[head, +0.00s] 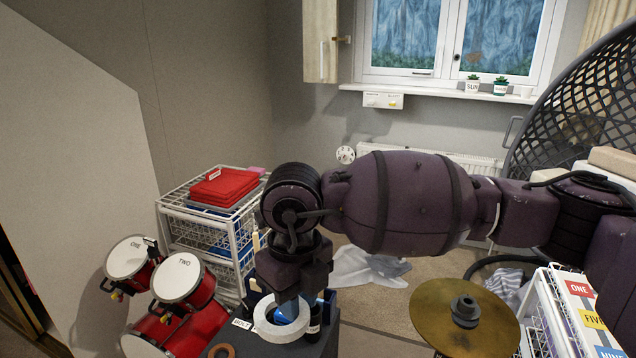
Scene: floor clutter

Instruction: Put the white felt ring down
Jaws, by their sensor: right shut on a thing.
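The white felt ring (264,327) shows at the lower middle of the head view. My right gripper (287,300) comes down over it from above and is shut on it. Its fingertips are largely hidden by the ring and the gripper body. The ring is above or on a dark grey top (322,345); I cannot tell whether it touches that surface. Something blue shows through the ring's opening, and I cannot tell what it is. My left gripper is not in view.
A small dark bottle (314,320) stands just right of the ring. A brown ring (220,351) lies at front left. Red drums (184,281) stand to the left, a brass cymbal (440,315) to the right. A white wire rack (186,226) with red cloth (223,186) stands behind.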

